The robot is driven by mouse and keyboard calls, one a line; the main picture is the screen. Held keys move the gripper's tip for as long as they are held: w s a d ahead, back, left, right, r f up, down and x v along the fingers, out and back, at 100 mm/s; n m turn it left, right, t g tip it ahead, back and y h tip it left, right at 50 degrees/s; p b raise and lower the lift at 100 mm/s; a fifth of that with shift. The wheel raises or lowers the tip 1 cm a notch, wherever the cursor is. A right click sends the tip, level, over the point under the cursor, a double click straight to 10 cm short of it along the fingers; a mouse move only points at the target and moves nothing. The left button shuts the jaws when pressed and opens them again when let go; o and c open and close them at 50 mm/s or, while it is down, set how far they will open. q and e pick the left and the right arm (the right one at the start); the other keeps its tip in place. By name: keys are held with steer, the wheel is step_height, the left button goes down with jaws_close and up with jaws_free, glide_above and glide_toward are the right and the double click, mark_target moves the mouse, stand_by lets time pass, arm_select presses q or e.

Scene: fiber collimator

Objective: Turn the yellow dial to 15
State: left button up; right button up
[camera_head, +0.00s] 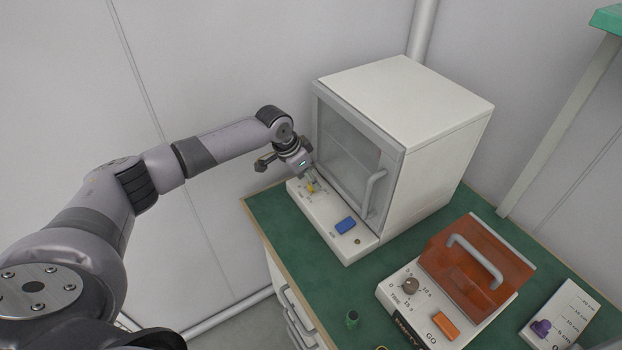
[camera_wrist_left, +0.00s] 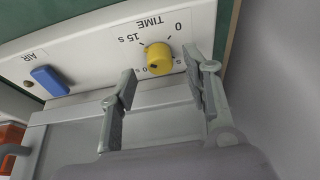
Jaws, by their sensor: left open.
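The yellow dial (camera_wrist_left: 158,59) sits on the white control panel of the cabinet, beside the printed word TIME. The labels 0 and 15 s are readable around it; other marks are partly hidden or too small to read. A small dark spot shows on its face, but I cannot tell its setting. My left gripper (camera_wrist_left: 162,82) is open, with one finger on each side of the dial and visible gaps to it in the left wrist view. In the head view, the left gripper (camera_head: 311,178) is over the dial (camera_head: 312,187) and partly hides it. My right gripper is not in view.
A blue AIR button (camera_head: 345,226) is on the same panel, in front of the white cabinet (camera_head: 420,110) with its glass door and handle. An orange-lidded device (camera_head: 474,268) with a grey knob (camera_head: 410,286) stands to the right.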

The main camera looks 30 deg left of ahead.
arm_select(q)
steer(key=shift+x, duration=1.15)
steer(key=shift+c, duration=0.5)
jaws_close()
steer(key=shift+w+m+h, duration=0.1)
steer(key=shift+m+h, duration=0.2)
steer(key=shift+m, duration=0.5)
steer(key=shift+o, duration=0.5)
jaws_free()
